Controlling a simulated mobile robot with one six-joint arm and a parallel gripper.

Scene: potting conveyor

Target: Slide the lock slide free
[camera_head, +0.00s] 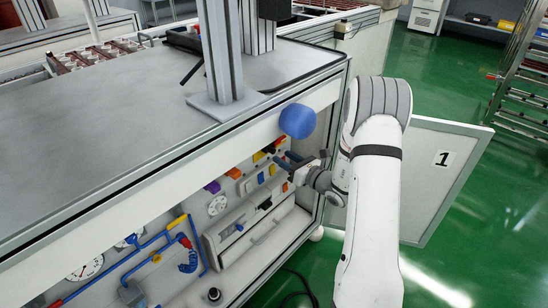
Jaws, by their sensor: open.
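My gripper (287,160) reaches into the open front of the cabinet from the right. Its dark fingers are open and lie close to the upper right of the instrument panel (203,220). They are small here, and I cannot tell whether they touch anything. No part is clearly recognisable as the lock slide. A grey housing (216,248) low on the panel carries a small blue part (239,227), which may be it. Coloured blocks, among them a purple one (213,187) and a blue one (260,178), sit above. My gripper partly hides the panel's right end.
A blue rounded knob (297,121) stands out at the cabinet's top front rail, above my gripper. The open door marked 1 (430,180) stands to the right behind my arm. Blue pipes (150,245) and gauges (86,267) fill the left. Green floor (465,235) is clear at right.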

